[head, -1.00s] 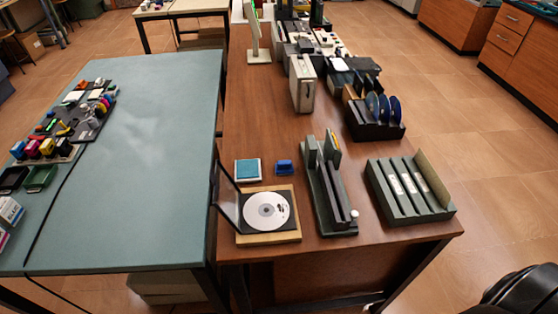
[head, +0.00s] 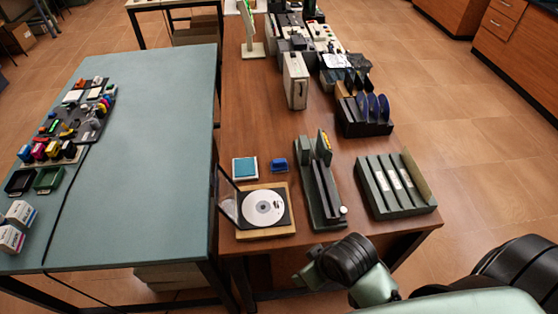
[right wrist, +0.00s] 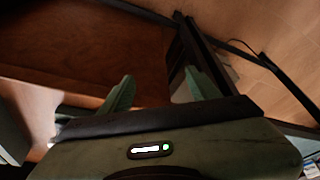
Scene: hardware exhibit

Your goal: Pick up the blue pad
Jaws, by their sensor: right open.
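The blue pad (head: 245,168) is a flat square with a pale rim, lying on the brown table behind an open CD case (head: 264,208). A small darker blue object (head: 279,165) stands just to its right. My right gripper (right wrist: 162,90) is open and empty, its two green fingers apart in the right wrist view. In the head view my right arm reaches in from the lower right, with its hand in front of the table's near edge, well short of the pad. The pad does not show in the right wrist view. My left gripper is not in view.
A green rack (head: 321,182) and a green binder tray (head: 396,187) stand right of the CD case. A black disc holder (head: 364,127) and a pale box (head: 296,80) stand farther back. The teal table (head: 150,150) at left is mostly clear.

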